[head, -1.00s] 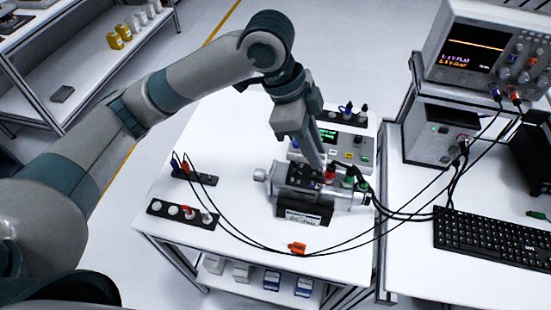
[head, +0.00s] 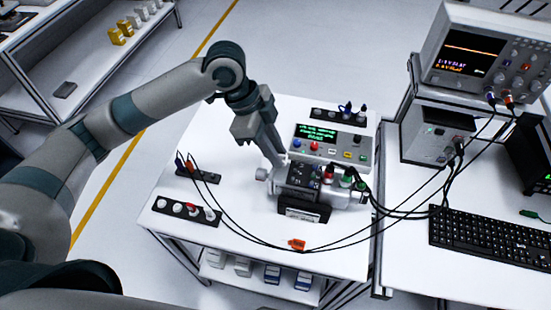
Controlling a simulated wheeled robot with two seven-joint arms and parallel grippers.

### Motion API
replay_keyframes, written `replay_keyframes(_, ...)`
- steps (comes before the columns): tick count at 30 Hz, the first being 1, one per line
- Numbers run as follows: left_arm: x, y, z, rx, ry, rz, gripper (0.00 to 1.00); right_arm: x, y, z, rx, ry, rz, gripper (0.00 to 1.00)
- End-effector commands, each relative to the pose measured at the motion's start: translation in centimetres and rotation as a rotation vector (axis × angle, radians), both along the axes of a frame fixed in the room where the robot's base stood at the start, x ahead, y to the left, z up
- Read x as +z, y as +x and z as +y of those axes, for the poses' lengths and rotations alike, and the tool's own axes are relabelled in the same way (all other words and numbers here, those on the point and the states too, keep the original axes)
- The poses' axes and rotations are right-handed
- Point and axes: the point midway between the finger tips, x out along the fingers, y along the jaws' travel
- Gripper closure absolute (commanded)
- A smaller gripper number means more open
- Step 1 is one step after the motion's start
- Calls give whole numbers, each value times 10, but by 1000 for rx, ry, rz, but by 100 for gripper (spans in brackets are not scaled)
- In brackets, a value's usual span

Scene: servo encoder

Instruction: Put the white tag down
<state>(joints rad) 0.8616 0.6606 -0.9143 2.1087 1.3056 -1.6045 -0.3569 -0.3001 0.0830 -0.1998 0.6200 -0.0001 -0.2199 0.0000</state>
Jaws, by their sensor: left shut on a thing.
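My left gripper (head: 280,161) is shut, its fingertips pointing down just above the left end of the grey servo motor (head: 340,196). I cannot make out a white tag between the fingers; whatever they hold is too small or hidden. The servo lies on the white table in a black holder (head: 303,211), with red, white and green plugs on its top. My right gripper is not in view.
A tester box (head: 330,141) with a green screen stands behind the servo. Black racks (head: 186,211) sit at the left. An orange tag (head: 297,244) is on cables crossing the front. A keyboard (head: 488,243) and oscilloscope (head: 487,55) are at the right.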

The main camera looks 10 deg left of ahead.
Motion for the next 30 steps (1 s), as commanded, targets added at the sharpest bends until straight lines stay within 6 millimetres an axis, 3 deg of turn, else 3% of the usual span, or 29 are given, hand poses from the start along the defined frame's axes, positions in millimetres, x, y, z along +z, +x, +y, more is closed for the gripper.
replay_keyframes(10,-35,-1,0,1,1,3,100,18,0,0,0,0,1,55)
replay_keyframes(23,-40,-1,0,1,0,1,100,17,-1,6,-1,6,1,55)
replay_keyframes(24,-40,0,0,0,0,0,76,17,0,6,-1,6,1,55)
replay_keyframes(26,-40,0,0,0,0,0,62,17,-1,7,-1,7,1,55)
replay_keyframes(30,-40,0,0,0,0,0,62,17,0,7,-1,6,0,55)
